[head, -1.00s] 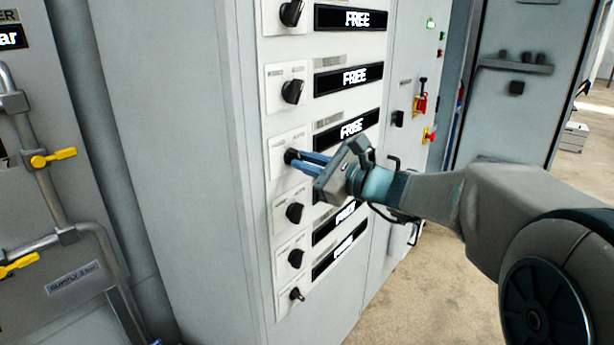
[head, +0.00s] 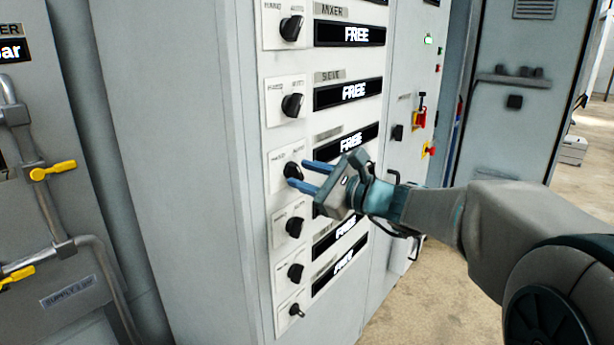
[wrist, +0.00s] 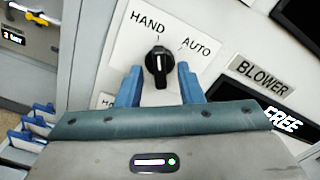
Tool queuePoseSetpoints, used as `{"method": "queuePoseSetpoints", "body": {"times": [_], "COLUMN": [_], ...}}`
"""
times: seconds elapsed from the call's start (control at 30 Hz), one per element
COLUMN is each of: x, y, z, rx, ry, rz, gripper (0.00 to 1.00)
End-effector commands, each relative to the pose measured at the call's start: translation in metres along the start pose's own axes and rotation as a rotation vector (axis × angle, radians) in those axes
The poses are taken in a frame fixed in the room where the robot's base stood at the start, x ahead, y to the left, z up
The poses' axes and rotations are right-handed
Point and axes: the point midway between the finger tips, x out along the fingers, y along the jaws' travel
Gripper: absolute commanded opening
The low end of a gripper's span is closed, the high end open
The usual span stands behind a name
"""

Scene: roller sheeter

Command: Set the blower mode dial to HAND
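The blower mode dial (wrist: 158,66) is a black knob with a white line, on a white plate marked HAND and AUTO. In the wrist view its line points straight up the picture, to the HAND side of the tilted plate. The BLOWER label (wrist: 262,74) is right of it. In the head view the dial (head: 292,171) is partly behind my fingers. My gripper (head: 298,173) is open in front of it. In the wrist view the blue fingers (wrist: 158,70) stand on either side of the knob, with gaps.
Similar dials stand above (head: 292,104) and below (head: 294,227) on the same grey cabinet. The black display (wrist: 285,118) beside the blower dial reads FREE. Yellow-handled valves (head: 52,170) are on pipes at the left. Open floor lies at the right.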

Motion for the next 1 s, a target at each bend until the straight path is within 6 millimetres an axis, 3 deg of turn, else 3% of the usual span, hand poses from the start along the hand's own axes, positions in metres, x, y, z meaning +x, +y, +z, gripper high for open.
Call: {"method": "queuePoseSetpoints", "body": {"times": [0.17,0.6,0.8,1.0], "x": [-0.018,-0.113,-0.134,-0.138], "y": [-0.001,0.0,0.0,0.0], "z": [0.0,0.0,0.0,0.0], "rx": [-0.002,-0.001,0.0,0.0], "ry": [0.001,0.002,0.001,0.001], "rz": [-0.004,-0.004,-0.001,0.0], "gripper": [0.34,0.34,0.34,0.34]}}
